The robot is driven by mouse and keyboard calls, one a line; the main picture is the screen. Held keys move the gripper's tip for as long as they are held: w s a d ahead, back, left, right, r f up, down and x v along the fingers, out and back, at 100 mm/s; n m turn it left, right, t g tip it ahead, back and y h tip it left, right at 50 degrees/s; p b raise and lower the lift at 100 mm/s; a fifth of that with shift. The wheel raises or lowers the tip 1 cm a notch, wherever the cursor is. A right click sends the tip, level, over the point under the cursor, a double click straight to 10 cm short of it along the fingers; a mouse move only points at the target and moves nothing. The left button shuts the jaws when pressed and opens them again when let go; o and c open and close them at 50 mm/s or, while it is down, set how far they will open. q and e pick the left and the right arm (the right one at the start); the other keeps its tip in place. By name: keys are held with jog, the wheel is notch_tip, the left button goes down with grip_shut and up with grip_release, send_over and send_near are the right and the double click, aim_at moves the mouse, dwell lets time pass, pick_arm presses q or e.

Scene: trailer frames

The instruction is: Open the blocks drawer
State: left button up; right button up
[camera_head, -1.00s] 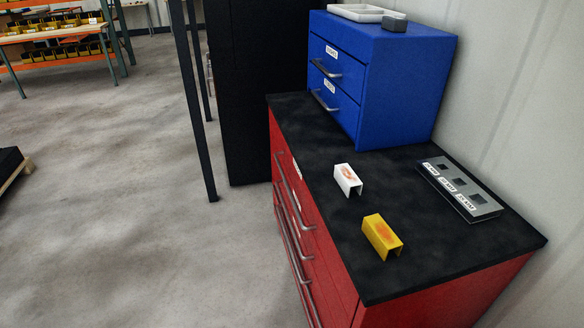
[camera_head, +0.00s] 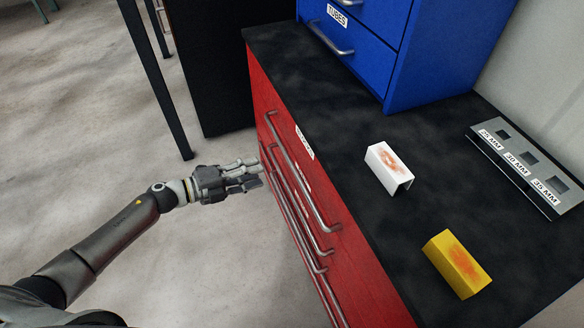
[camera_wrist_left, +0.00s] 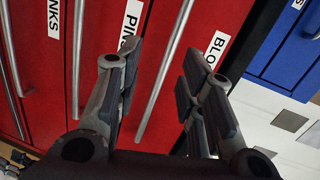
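The blocks drawer is the top drawer (camera_head: 335,200) of the red cabinet. Its label, reading "BLO" with the rest hidden, shows in the left wrist view (camera_wrist_left: 212,50). Its long metal bar handle (camera_head: 300,172) runs along the red front and also shows in the left wrist view (camera_wrist_left: 165,70). My left gripper (camera_head: 254,173) is just left of the handles in the head view. In the left wrist view its fingers (camera_wrist_left: 160,78) are spread, with the blocks handle between them in the picture. Contact cannot be told. My right gripper is not in view.
Lower red drawers with similar handles (camera_head: 312,248) lie below.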

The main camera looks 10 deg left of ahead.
aim_at(292, 164)
pick_arm(q)
jog(key=w+d, duration=0.1)
jog(key=d, duration=0.2)
jog(key=w+d+m, duration=0.1)
jog(key=w+d, duration=0.1)
jog(key=d, duration=0.1)
jog(key=w+d+m+g, duration=0.1)
jog(key=w+d, duration=0.1)
jog(key=d, duration=0.2)
jog(key=shift+f+h+p, duration=0.1)
jog(key=shift+h+p, duration=0.3)
jog(key=shift+s, duration=0.1)
grip_shut()
